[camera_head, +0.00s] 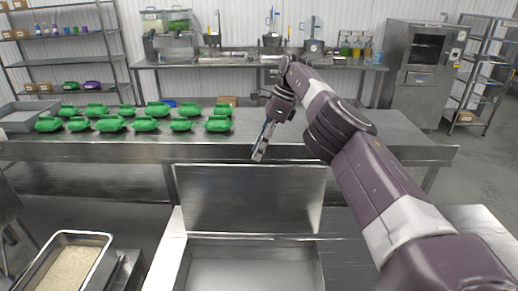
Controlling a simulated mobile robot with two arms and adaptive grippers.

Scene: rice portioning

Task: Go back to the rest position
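My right arm reaches in from the lower right. Its gripper (261,150) hangs over the front part of the steel table, pointing down and slightly left. The fingers show as one narrow silver and dark shape, seen edge-on, so I cannot tell whether they are apart. No object shows clearly in them. My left arm and gripper are out of view.
Several green containers (145,124) stand on the left of the steel table (390,128). In front is an open steel bin with a raised lid (250,200). A rice-filled pan (102,240) sits at lower left. An oven (421,75) stands behind.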

